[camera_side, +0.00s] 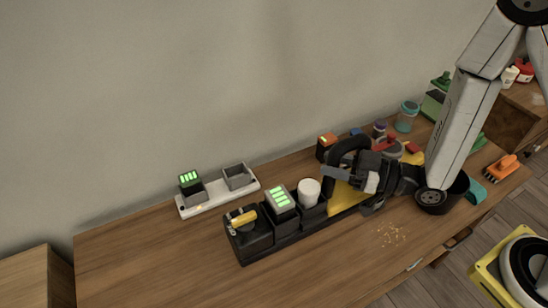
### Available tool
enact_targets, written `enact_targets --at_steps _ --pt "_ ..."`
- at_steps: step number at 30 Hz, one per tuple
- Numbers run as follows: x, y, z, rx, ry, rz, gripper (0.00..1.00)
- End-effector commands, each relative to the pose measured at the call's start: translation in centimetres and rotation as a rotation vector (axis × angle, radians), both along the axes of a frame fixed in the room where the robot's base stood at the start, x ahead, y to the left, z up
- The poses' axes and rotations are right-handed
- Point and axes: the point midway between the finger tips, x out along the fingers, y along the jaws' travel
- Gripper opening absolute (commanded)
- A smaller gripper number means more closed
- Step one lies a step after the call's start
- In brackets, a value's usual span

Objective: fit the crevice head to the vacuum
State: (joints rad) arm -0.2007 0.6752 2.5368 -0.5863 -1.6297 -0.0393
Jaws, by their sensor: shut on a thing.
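A black and yellow body with a looped black handle, which looks like the vacuum (342,198), is at the right end of a long black rack (262,253). My gripper (358,179) is at this handle from the right and is shut on it, as far as I can see; its fingers and wrist hide part of the body. A yellow and black piece (241,218) lies in the rack's left end; it may be the crevice head, but I cannot be sure. Whether the vacuum touches the rack is unclear.
A block with green bars (281,198) and a white cylinder (309,191) stand in the rack. A white charger (214,201) holds a green-lit block (190,182). Crumbs (391,234) lie in front. Jars and tools crowd the right; the table's left is clear.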

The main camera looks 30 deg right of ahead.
Motion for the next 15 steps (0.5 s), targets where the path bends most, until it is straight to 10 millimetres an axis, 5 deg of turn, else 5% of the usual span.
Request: enact_targets --at_steps 15 --pt "0.42 1.02 -0.54 0.006 -0.006 0.003 0.0"
